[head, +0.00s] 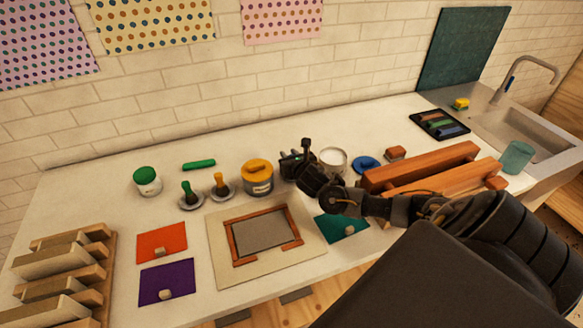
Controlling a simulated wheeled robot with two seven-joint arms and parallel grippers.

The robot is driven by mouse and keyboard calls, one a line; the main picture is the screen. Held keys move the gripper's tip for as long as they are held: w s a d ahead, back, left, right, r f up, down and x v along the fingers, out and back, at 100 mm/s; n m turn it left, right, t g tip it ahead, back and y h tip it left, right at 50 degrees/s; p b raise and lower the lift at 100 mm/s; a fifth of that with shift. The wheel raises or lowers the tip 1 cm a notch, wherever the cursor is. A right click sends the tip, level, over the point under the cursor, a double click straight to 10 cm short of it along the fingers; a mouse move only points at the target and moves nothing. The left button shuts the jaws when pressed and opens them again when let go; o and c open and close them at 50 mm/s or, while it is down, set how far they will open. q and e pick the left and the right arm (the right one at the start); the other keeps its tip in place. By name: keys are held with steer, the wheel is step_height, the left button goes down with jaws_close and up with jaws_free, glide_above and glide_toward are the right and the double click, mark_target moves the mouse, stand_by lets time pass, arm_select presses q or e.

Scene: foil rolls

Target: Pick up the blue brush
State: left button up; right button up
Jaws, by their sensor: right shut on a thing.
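My right gripper (288,159) reaches in from the right over the back middle of the worktop. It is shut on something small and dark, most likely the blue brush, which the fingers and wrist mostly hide. No blue brush shows clearly elsewhere. My left gripper is not in view.
A yellow-lidded can (258,184) stands close left of the gripper, an open can (333,160) close right. A blue ring-shaped thing (367,163) lies beyond. A wooden frame (262,236) lies in front. Reddish wooden bars (420,167) lie right. A wooden rack (98,265) stands left.

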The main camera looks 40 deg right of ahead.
steer(key=shift+r+p, duration=0.45)
steer(key=shift+p, duration=0.05)
step_height(320, 180, up, 4)
steer(key=p, duration=0.4)
steer(key=shift+s+f, duration=0.1)
steer(key=shift+f, duration=0.1)
steer(key=s+a+r+p, duration=0.2)
steer(key=s+r, duration=0.2)
steer(key=s, duration=0.2)
steer(key=s+a+r+p, duration=0.2)
steer(key=s+a+r, duration=0.1)
steer(key=s, duration=0.3)
steer(key=shift+s+a+r, duration=0.3)
steer(key=shift+a+r, duration=0.05)
steer(key=shift+r, duration=0.4)
